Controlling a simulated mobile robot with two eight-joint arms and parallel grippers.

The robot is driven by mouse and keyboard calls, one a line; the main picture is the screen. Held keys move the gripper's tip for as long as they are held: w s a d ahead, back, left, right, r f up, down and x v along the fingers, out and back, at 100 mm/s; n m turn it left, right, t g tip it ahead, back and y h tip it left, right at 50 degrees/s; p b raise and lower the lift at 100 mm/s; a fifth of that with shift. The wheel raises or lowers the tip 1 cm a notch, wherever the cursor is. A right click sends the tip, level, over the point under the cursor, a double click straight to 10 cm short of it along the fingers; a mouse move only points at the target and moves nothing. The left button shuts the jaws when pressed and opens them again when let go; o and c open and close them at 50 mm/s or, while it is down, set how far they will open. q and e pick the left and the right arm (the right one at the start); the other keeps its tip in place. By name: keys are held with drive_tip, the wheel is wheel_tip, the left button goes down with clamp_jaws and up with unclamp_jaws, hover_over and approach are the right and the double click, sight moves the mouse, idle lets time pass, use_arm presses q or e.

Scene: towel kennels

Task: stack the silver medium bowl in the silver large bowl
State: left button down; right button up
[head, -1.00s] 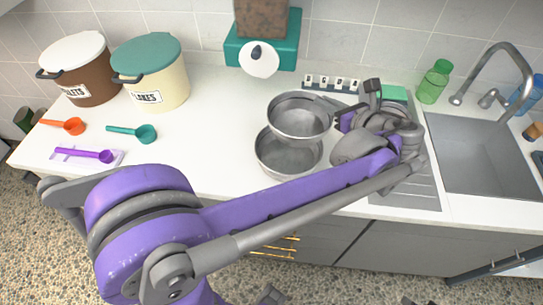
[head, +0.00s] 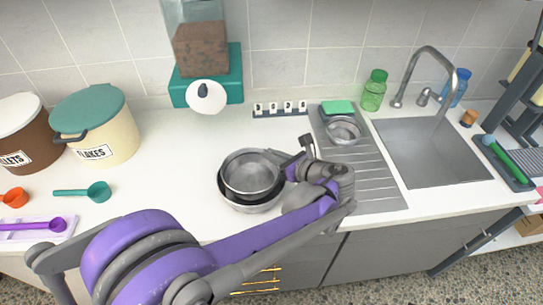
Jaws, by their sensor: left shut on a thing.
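The silver medium bowl (head: 252,172) sits upright inside the mouth of the silver large bowl (head: 251,206), whose rim and outer wall show around and below it. The large bowl stands on the white counter. My left gripper (head: 291,169) is shut on the medium bowl at its right rim. The fingertips are partly hidden by the wrist and the bowl's edge. I cannot tell whether the medium bowl rests fully on the large bowl's bottom. My right gripper is not in view.
A smaller silver bowl (head: 343,130) stands on the grey drainboard (head: 378,188) beside a green sponge (head: 338,107). The sink (head: 432,150) lies to the right. A teal dispenser (head: 206,90), a flakes bin (head: 98,130) and scoops are at left. Counter left of the bowls is clear.

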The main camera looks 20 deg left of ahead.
use_arm(q)
drive_tip(key=shift+f, duration=0.2)
drive_tip(key=shift+f+b, duration=0.5)
drive_tip(key=c, duration=0.9)
unclamp_jaws()
drive_tip(key=shift+c, duration=0.2)
drive_tip(key=shift+r, duration=0.3)
drive_tip(key=shift+r+p, duration=0.5)
drive_tip(key=shift+p, duration=0.15)
drive_tip(key=v, duration=1.2)
drive_tip(key=shift+f+b, duration=0.25)
drive_tip(key=shift+b, duration=0.05)
